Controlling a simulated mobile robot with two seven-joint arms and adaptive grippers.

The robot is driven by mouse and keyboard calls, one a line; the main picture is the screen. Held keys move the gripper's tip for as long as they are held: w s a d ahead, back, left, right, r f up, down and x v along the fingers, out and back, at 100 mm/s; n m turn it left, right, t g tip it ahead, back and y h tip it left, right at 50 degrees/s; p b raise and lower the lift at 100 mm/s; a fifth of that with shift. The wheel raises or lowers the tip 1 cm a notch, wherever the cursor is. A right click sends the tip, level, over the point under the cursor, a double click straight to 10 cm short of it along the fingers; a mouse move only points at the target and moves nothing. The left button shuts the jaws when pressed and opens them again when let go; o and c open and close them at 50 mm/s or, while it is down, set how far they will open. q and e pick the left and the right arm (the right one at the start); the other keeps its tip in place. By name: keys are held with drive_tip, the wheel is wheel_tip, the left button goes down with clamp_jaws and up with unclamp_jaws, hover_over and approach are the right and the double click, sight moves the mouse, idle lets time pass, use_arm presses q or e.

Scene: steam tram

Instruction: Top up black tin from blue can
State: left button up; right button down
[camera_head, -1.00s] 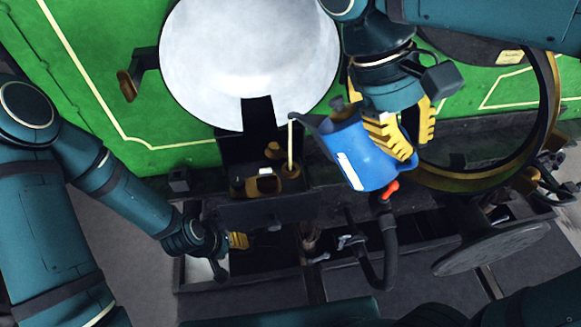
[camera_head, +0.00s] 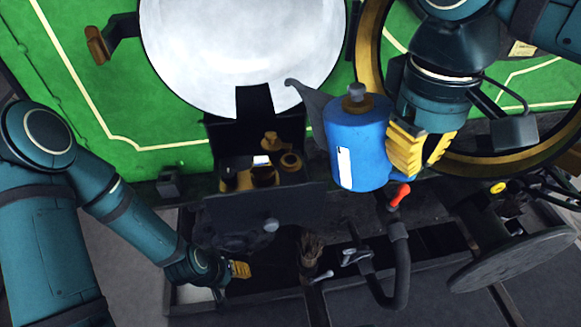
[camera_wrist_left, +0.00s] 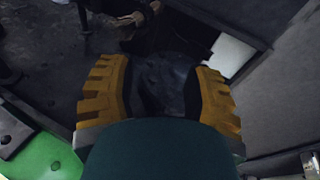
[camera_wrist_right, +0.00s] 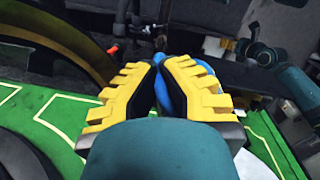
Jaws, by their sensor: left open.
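The blue can (camera_head: 357,150) has a dark spout pointing left and a knobbed lid. It hangs nearly upright right of the black tin. My right gripper (camera_head: 428,150) is shut on the can's handle side; the right wrist view shows blue (camera_wrist_right: 185,88) between its fingers. The black tin (camera_head: 270,208) appears to be the open-topped black box below the white dome, with brass fittings (camera_head: 270,145) inside. The spout tip is above it, with no stream visible. My left gripper (camera_head: 238,270) is low at the left, open and empty, its fingers apart in the left wrist view (camera_wrist_left: 158,75).
A large white dome (camera_head: 243,50) stands on the green tram body (camera_head: 190,160). A brass-rimmed ring (camera_head: 372,60) is behind the can. A red-tipped lever (camera_head: 400,193), a black pipe (camera_head: 400,265) and a round dark plate (camera_head: 515,258) are at the lower right.

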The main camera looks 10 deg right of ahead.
sight(401, 173)
drive_tip(key=f+b, duration=0.1)
drive_tip(key=f+t+y+b, duration=0.1)
drive_tip(key=b, duration=0.1)
drive_tip(key=f+y+b, duration=0.1)
drive_tip(key=b, duration=0.1)
drive_tip(key=shift+w+a+f+t, duration=0.2)
drive_tip(key=shift+a+f+t, duration=0.05)
drive_tip(key=shift+t, duration=0.15)
use_arm(q)
wheel_tip(401, 173, down, 6)
drive_tip(key=s, duration=0.2)
drive_tip(key=shift+d+g, duration=0.2)
drive_tip(key=shift+g, duration=0.1)
